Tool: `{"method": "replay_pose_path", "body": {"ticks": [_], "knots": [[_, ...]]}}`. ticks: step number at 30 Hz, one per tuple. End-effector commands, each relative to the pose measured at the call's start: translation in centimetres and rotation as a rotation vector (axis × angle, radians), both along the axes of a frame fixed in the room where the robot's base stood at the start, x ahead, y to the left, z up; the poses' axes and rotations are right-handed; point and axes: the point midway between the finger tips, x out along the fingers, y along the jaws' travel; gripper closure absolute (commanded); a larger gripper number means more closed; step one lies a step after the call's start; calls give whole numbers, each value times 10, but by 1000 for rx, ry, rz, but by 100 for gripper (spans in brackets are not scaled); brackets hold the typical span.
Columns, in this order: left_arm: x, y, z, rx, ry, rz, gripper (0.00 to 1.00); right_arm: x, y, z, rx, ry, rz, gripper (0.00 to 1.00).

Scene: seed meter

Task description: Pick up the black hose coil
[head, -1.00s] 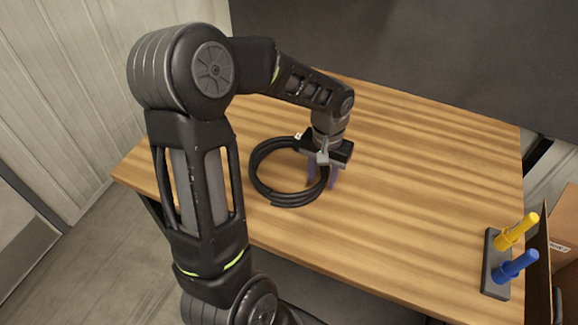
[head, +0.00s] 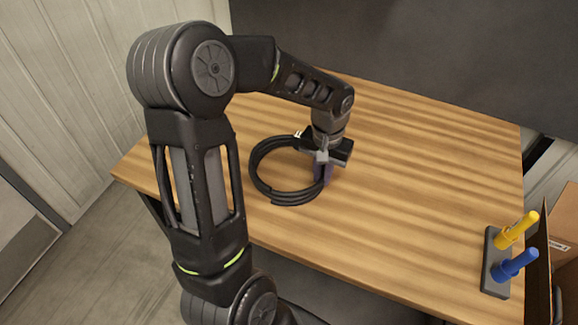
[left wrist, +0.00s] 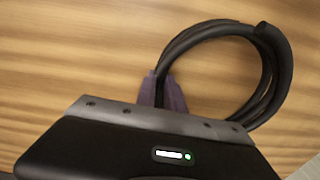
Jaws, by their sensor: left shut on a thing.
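The black hose coil (head: 283,197) lies on the wooden table as a ring of several turns. It also shows in the left wrist view (left wrist: 272,70), where it runs up to my fingers. My left gripper (head: 322,178) points down at the coil's right side. Its purple fingers (left wrist: 162,92) are shut on the hose there. The fingertips and the hose between them are partly hidden. I cannot tell whether the coil is clear of the table. My right gripper is not in view.
A dark holder (head: 494,278) with a yellow-handled piece (head: 517,230) and a blue-handled piece (head: 514,265) stands at the table's right front corner. A cardboard box (head: 566,225) is beyond the right edge. The wooden table (head: 430,170) is clear between the coil and the holder.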

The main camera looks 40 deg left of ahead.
Motion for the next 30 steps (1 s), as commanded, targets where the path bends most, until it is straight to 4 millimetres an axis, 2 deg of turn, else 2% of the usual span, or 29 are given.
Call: {"method": "replay_pose_path", "body": {"ticks": [22,26,30], "knots": [[1,0,3,1,-2,0,100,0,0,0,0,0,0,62],[1,1,14,1,-4,1,100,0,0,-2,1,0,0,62],[2,1,37,2,-7,0,100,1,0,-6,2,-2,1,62]]}}
